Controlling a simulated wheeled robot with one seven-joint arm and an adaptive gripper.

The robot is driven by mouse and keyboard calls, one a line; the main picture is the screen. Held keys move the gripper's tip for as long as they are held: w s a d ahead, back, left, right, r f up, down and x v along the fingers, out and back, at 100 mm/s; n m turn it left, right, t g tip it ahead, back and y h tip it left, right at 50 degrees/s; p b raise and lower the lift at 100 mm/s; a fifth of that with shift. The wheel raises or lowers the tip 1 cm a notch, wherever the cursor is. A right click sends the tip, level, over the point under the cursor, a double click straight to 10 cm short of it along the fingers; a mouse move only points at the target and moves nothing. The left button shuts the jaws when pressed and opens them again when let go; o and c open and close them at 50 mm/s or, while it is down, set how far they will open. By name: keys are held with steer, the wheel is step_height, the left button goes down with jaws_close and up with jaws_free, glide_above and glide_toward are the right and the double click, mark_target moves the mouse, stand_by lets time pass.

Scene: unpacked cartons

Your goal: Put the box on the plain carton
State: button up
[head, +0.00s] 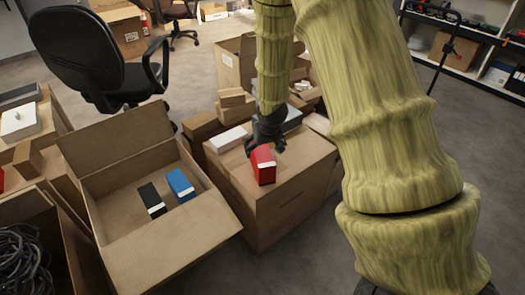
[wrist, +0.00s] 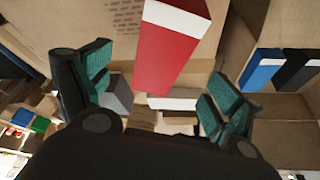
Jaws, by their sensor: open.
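A red box (head: 263,165) with a white end rests on top of a closed brown carton (head: 300,185). My gripper (head: 266,138) is open just above and behind the box. In the wrist view, the red box (wrist: 175,50) shows ahead of and between the spread green-padded fingers (wrist: 160,90), with no clear contact. Printed marks show on cardboard behind it in that view. I cannot tell for certain which carton is the plain one. An open carton (head: 190,225) at left holds a black box (head: 150,196) and a blue box (head: 180,184).
A white box (head: 228,138) and a grey box (head: 291,119) lie at the back of the closed carton's top. Smaller cartons (head: 231,98) crowd behind. A black office chair (head: 85,55) stands at the back left. A carton of cables (head: 22,255) is at lower left.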

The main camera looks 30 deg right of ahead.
steer(key=shift+v, duration=1.3)
